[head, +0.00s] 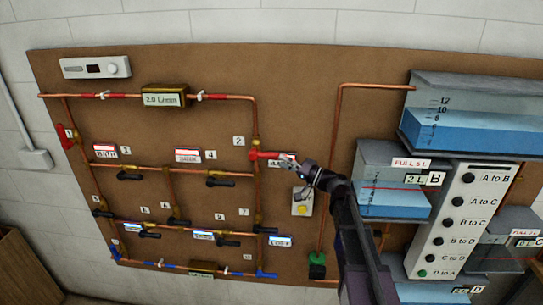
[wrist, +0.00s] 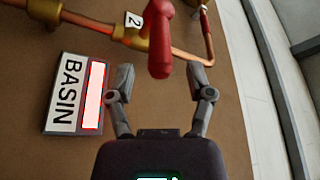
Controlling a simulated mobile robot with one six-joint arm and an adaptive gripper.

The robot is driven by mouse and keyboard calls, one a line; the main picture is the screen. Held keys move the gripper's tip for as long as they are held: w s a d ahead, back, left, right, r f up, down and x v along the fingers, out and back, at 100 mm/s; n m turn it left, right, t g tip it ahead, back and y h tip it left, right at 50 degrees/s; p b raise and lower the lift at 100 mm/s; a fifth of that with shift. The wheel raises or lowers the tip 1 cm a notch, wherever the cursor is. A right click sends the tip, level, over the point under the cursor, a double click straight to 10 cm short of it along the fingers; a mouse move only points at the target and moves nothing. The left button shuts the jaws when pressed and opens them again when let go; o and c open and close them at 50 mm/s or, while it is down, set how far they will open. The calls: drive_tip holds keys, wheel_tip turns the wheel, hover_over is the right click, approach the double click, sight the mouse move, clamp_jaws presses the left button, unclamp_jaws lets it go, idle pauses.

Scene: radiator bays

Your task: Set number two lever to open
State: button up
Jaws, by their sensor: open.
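The number two lever (head: 264,155) is red and sits on the right vertical copper pipe, below a white tag reading 2 (head: 239,141). Its handle points right, across the pipe. In the wrist view the red handle (wrist: 159,45) points down towards my gripper, with the tag 2 (wrist: 133,19) beside it. My gripper (head: 286,160) is at the handle's right end. In the wrist view my gripper (wrist: 164,78) is open, with one finger on each side of the handle's line and the handle tip near the fingertips. Contact cannot be told.
A BASIN sign (wrist: 77,95) is left of my fingers in the wrist view. Red lever 1 (head: 66,136) is at the board's far left. Several black levers, such as one below tag 4 (head: 220,182), are on lower pipes. Water tanks (head: 392,190) and a button panel (head: 462,215) stand right.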

sight(270, 156)
drive_tip(key=shift+p+x, duration=0.4)
drive_tip(key=shift+x, duration=2.05)
clamp_jaws()
drive_tip(key=shift+d, duration=0.35)
drive_tip(key=shift+a, duration=0.35)
drive_tip(key=shift+r, duration=0.15)
